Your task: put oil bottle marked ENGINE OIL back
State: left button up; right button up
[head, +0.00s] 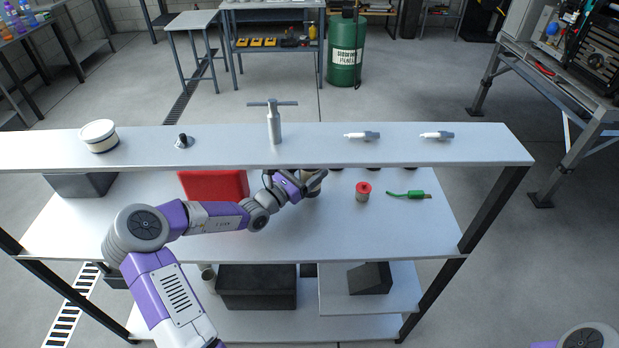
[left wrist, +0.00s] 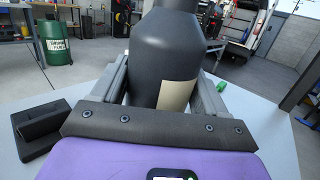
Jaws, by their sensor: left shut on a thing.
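A dark grey bottle (left wrist: 165,48) with a beige label (left wrist: 176,95) fills the middle of the left wrist view. It stands between the fingers of my left gripper (head: 315,184), which is shut on it. No writing on the label can be read from here. In the head view the gripper is over the middle shelf board (head: 330,235), just below the front edge of the upper board, and mostly hides the bottle. I cannot tell whether the bottle touches the board. Only a bit of my right arm shows at the lower right corner; its gripper is out of view.
A red box (head: 213,185) lies left of the gripper; a red-topped can (head: 363,193) and a green stick-like item (head: 408,194) lie right. The upper board (head: 220,145) overhangs, with a valve-like tool (head: 274,122) on it. The board's front right is clear.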

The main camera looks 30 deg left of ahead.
pick_arm(q)
notch_tip(320, 180, down, 2)
jog(key=shift+f+b, duration=0.1)
jog(key=shift+b, duration=0.2)
jog(key=shift+f, duration=0.1)
jog(key=o, duration=1.5)
jog(key=shift+c, duration=0.2)
jog(key=shift+s+a, duration=0.15)
jog(key=shift+s, duration=0.05)
jog(key=p+v, duration=0.3)
jog(key=v, duration=0.8)
jog(key=shift+s, duration=0.25)
